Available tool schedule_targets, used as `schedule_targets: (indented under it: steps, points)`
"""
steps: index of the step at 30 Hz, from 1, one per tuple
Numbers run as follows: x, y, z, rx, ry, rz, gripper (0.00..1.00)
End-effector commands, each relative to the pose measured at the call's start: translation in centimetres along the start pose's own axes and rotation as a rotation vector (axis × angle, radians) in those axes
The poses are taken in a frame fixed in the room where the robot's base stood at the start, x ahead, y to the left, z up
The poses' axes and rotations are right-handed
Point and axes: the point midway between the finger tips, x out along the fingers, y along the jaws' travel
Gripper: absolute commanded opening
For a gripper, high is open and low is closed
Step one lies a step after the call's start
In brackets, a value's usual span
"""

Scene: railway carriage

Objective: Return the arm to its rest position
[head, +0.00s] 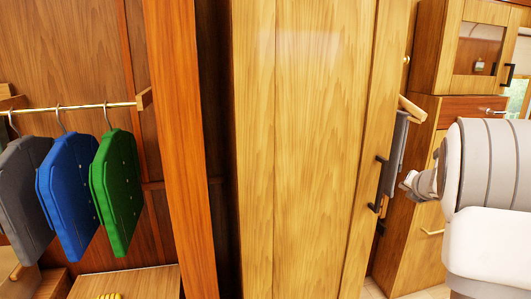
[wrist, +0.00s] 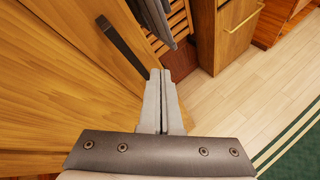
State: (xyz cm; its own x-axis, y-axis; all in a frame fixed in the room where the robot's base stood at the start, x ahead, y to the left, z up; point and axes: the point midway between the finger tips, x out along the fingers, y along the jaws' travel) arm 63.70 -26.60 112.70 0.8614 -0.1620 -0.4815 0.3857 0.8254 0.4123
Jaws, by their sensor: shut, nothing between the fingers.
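My gripper (wrist: 161,76) points away from the wrist camera with its two grey fingers together and nothing between them. In the head view, my white and grey arm comes in at the right, and the gripper end (head: 408,187) is near the wardrobe door's dark handle (head: 380,186). The same handle (wrist: 121,45) shows in the wrist view, left of the fingertips. The wooden wardrobe door (head: 310,150) fills the middle of the head view.
A grey (head: 24,190), a blue (head: 68,197) and a green garment (head: 117,190) hang from a rail at the left. Grey cloth (head: 397,140) hangs beyond the door. Wooden cabinets (head: 412,235) stand at the right. Pale floor (wrist: 245,90) and a green rug (wrist: 298,150) are clear.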

Motion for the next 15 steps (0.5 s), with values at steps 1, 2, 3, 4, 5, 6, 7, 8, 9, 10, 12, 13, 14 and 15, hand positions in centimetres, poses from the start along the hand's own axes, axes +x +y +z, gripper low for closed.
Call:
schedule_targets:
  steps: [1,2,3,4,5,6,7,8,9,10,12,13,14,15]
  points:
    - [-2.2,1.4,1.4,0.12,-0.045,-0.012,0.0]
    - [-3.3,1.9,1.9,0.196,-0.068,-0.022,0.0]
    - [-4.8,2.6,2.4,0.298,-0.095,-0.034,0.0]
    - [-5.9,3.0,2.6,0.375,-0.113,-0.043,0.0]
    - [-7.0,3.3,2.8,0.452,-0.13,-0.052,0.0]
    - [-8.6,3.8,2.9,0.555,-0.15,-0.062,0.0]
    - [-9.7,4.2,2.9,0.633,-0.162,-0.07,0.0]
    - [-10.9,4.4,2.7,0.709,-0.172,-0.08,0.0]
    - [-12.4,4.7,2.4,0.813,-0.184,-0.093,0.0]
    - [-13.6,5.0,2.1,0.889,-0.19,-0.102,0.0]
    - [-16.2,5.4,1.0,1.066,-0.2,-0.127,0.0]
    - [-17.4,5.6,0.3,1.141,-0.201,-0.139,0.0]
    - [-18.5,5.8,-0.3,1.216,-0.2,-0.152,0.0]
    - [-19.9,6.0,-1.4,1.313,-0.198,-0.172,0.0]
